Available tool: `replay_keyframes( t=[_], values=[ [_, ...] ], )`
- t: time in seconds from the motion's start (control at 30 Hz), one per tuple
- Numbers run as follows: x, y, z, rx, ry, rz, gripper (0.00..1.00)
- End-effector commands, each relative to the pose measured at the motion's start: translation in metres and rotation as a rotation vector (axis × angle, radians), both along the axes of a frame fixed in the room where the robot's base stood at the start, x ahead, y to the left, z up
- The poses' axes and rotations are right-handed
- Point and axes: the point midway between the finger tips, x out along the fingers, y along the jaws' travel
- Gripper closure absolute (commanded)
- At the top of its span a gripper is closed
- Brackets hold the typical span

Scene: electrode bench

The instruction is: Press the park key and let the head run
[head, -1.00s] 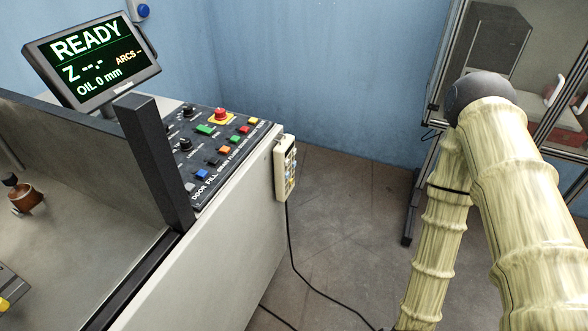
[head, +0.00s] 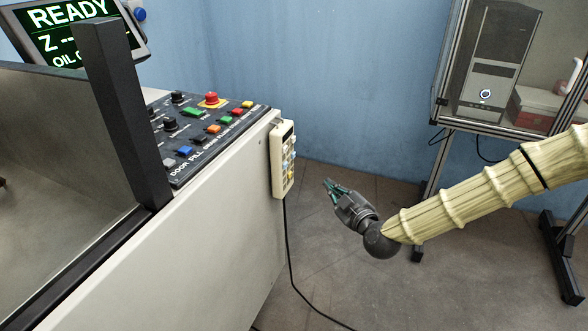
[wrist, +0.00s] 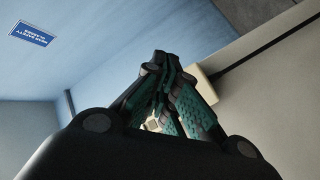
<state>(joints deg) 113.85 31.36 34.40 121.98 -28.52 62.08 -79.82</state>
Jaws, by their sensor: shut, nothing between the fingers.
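The control panel (head: 187,169) on the machine's top carries several coloured keys, a red emergency knob (head: 211,98) and black dials. Its labels are too small to read fully, so I cannot tell which is the park key. A beige pendant (head: 282,160) with coloured buttons hangs on the machine's side. My gripper (head: 328,184) is shut and empty, right of the pendant and apart from it, over the floor. In the wrist view the fingertips (wrist: 160,58) are together, with a beige block, perhaps the pendant, partly hidden behind them. The screen (head: 62,33) reads READY and is cut off.
A black upright post (head: 108,115) and the tank wall stand left of the panel. A black cable (head: 290,255) hangs from the pendant to the floor. A framed cabinet with a computer tower (head: 497,65) stands at right. Floor between is clear.

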Motion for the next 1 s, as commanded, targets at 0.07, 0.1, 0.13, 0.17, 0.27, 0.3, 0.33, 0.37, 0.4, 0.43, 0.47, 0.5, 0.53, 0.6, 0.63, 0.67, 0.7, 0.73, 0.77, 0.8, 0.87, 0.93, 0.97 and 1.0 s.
replay_keyframes(
  t=[0.07, 0.1, 0.13, 0.17, 0.27, 0.3, 0.33, 0.37, 0.4, 0.43, 0.47, 0.5, 0.53, 0.6, 0.63, 0.67, 0.7, 0.73, 0.77, 0.8, 0.87, 0.93, 0.97, 1.0],
  values=[
    [0.014, -0.005, 0.016, -0.02, -0.086, -0.014, 1.0],
    [0.019, -0.007, 0.025, -0.031, -0.12, -0.021, 1.0],
    [0.022, -0.009, 0.031, -0.037, -0.142, -0.024, 1.0],
    [0.024, -0.01, 0.036, -0.042, -0.159, -0.028, 1.0],
    [0.029, -0.012, 0.047, -0.053, -0.194, -0.035, 1.0],
    [0.03, -0.012, 0.049, -0.056, -0.201, -0.036, 1.0],
    [0.03, -0.012, 0.049, -0.057, -0.202, -0.036, 1.0],
    [0.03, -0.012, 0.05, -0.057, -0.204, -0.036, 1.0],
    [0.03, -0.012, 0.05, -0.057, -0.204, -0.036, 1.0],
    [0.03, -0.012, 0.05, -0.058, -0.204, -0.036, 1.0],
    [0.03, -0.012, 0.05, -0.058, -0.204, -0.036, 1.0],
    [0.03, -0.012, 0.05, -0.058, -0.203, -0.036, 1.0],
    [0.03, -0.012, 0.05, -0.058, -0.203, -0.036, 1.0],
    [0.03, -0.012, 0.049, -0.057, -0.202, -0.036, 1.0],
    [0.03, -0.012, 0.049, -0.057, -0.202, -0.036, 1.0],
    [0.03, -0.011, 0.049, -0.057, -0.202, -0.036, 1.0],
    [0.03, -0.01, 0.049, -0.057, -0.202, -0.036, 1.0],
    [0.031, -0.009, 0.049, -0.058, -0.201, -0.035, 1.0],
    [0.031, -0.008, 0.048, -0.058, -0.201, -0.035, 1.0],
    [0.032, -0.005, 0.048, -0.057, -0.202, -0.034, 1.0],
    [0.033, 0.0, 0.048, -0.058, -0.202, -0.033, 1.0],
    [0.036, 0.006, 0.048, -0.057, -0.202, -0.034, 1.0],
    [0.037, 0.009, 0.048, -0.058, -0.201, -0.035, 1.0],
    [0.038, 0.013, 0.048, -0.056, -0.201, -0.034, 1.0]
  ],
)
